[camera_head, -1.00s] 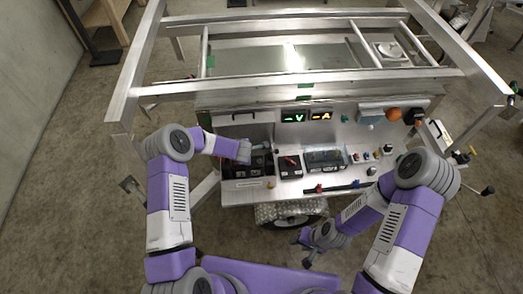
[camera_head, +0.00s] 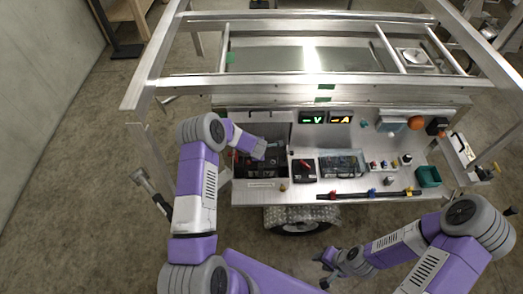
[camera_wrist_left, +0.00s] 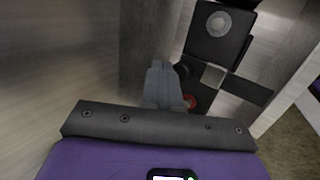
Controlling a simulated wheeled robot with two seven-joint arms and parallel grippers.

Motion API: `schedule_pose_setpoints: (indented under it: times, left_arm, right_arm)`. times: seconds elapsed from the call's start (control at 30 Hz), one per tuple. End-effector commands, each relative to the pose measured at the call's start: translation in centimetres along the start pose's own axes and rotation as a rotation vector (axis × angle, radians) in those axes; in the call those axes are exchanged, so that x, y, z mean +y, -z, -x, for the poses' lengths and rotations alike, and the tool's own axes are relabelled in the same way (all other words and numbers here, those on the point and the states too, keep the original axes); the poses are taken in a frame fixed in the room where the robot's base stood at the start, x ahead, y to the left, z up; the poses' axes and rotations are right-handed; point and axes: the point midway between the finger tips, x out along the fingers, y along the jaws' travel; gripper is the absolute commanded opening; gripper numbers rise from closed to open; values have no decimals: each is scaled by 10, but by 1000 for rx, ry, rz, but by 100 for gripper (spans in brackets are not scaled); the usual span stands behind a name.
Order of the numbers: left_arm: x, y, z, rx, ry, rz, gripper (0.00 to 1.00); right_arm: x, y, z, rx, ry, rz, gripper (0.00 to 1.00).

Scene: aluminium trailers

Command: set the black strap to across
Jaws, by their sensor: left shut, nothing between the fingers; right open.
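The black parts (camera_head: 262,163) stand in an open bay at the left of the trailer's front. My left gripper (camera_head: 272,152) reaches into this bay and partly hides them. In the left wrist view its grey fingers (camera_wrist_left: 163,84) are shut and empty. Just right of them are a black block with a grey round disc (camera_wrist_left: 219,24), a red ring (camera_wrist_left: 190,101) and a flat black bar (camera_wrist_left: 247,90), which may be the black strap. I cannot tell surely which part is the strap or how it is set. My right gripper (camera_head: 323,272) is open and empty, low in front of the trailer.
An aluminium trailer frame (camera_head: 330,82) spans above the panel. Right of the bay are a black box with a red lever (camera_head: 304,168), a clear-covered box (camera_head: 341,165), several small knobs and a green bin (camera_head: 428,176). A dark bar (camera_head: 370,195) runs along the shelf's front edge.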

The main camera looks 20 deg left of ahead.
Motion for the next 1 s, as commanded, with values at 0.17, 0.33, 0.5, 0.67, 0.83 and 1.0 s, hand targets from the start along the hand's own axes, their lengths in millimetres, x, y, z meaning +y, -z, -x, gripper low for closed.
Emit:
schedule_pose_setpoints:
  times: [0.17, 0.33, 0.5, 0.67, 0.83, 1.0]
  left_arm:
    - [0, 0, 0, 0, 0, 0, 0]
    - [0, 0, 1, 0, 0, 0, 0]
    - [1, 0, 14, 0, -1, -2, 0]
    - [2, -1, 40, -1, -2, -2, 0]
    - [1, 0, 64, 0, -2, -1, 0]
    - [0, 0, 75, 0, 0, -1, 0]
  right_arm:
    - [0, 0, 0, 0, 0, 0, 40]
    - [0, 0, 0, 0, 0, 0, 40]
    - [0, 0, 0, 0, 0, 0, 40]
    - [0, 0, 0, 0, 0, 0, 40]
    - [0, 0, 0, 0, 0, 0, 40]
    - [0, 0, 0, 0, 0, 0, 40]
